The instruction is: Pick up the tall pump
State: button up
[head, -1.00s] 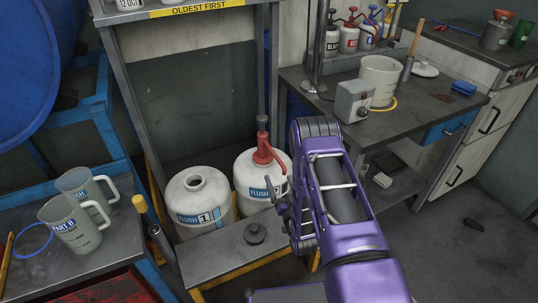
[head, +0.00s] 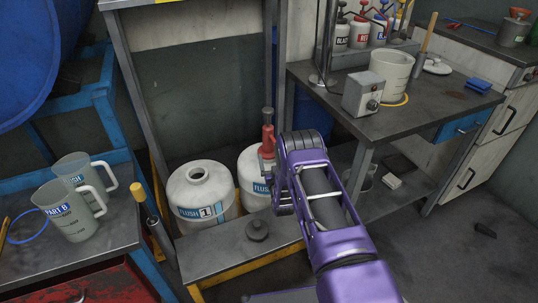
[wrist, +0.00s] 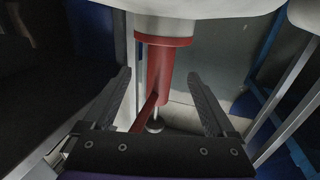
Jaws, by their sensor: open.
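The tall pump (head: 267,143) has a red body with a grey top and stands upright on the right-hand white flush container (head: 250,163). My gripper, at the end of the purple arm, is beside the pump and hides part of it in the head view. In the wrist view the picture looks upside down: the red pump (wrist: 164,72) runs down from the white container (wrist: 230,8). My gripper (wrist: 159,74) is open, with one finger on each side of the pump in the picture. I cannot tell whether either finger touches it.
A second white container marked FLUSH 1 (head: 203,195) stands at left. A low bench (head: 225,260) with a dark cap (head: 256,229) is in front. Two jugs (head: 68,212) stand on the left table. A workbench (head: 430,100) is at right.

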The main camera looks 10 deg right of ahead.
aim_at(269, 147)
jog(key=shift+w+a+r+b, duration=0.1)
jog(key=shift+w+b, duration=0.45)
jog(key=shift+w, duration=2.4)
grip_shut()
jog(key=shift+r, duration=0.1)
